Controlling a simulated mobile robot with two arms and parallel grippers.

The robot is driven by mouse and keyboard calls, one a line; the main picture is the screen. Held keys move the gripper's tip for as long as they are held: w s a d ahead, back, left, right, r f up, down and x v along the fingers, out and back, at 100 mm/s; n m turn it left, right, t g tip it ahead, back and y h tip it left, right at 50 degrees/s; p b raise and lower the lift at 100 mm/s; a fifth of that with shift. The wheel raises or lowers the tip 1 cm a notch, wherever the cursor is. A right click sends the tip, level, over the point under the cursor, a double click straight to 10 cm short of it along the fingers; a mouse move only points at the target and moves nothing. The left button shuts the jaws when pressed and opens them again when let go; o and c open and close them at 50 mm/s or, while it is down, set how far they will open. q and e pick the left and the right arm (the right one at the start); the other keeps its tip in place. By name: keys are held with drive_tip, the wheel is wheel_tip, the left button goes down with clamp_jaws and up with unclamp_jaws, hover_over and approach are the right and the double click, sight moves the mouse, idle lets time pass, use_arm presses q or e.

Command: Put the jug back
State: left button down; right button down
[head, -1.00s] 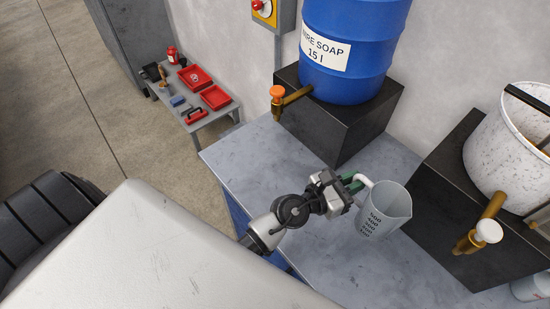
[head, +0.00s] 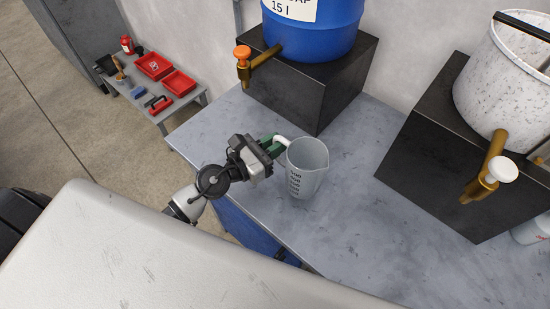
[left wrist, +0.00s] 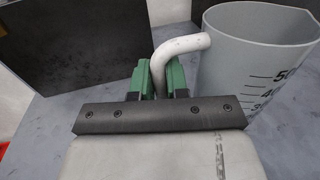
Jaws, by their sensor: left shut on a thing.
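The jug (head: 309,167) is a grey, open-topped measuring jug with dark scale marks and a pale handle. It is upright over the grey bench top (head: 360,240); I cannot tell whether its base touches the bench. My left gripper (head: 276,143) is shut on the jug's handle, to the left of the jug. In the left wrist view the green fingers stand on both sides of the pale handle (left wrist: 178,48), and the jug's body (left wrist: 255,60) is at the right. My right gripper is not in view.
A blue soap barrel (head: 315,35) with an orange-handled tap (head: 243,58) stands on a black block behind the jug. A speckled white tub (head: 510,80) with a white-knobbed tap (head: 500,172) stands on another block at the right. The bench between them is clear.

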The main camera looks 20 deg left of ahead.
use_arm(q)
drive_tip(key=shift+f+b, duration=0.3)
drive_tip(key=shift+f, duration=0.05)
wheel_tip(320, 180, down, 3)
drive_tip(key=b, duration=0.2)
drive_tip(key=shift+f+b, duration=0.15)
drive_tip(key=shift+b, duration=0.25)
drive_tip(key=shift+f, duration=0.15)
drive_tip(key=c, duration=1.1)
unclamp_jaws()
drive_tip(key=shift+s+a+r, duration=0.1)
drive_tip(key=shift+r, duration=0.1)
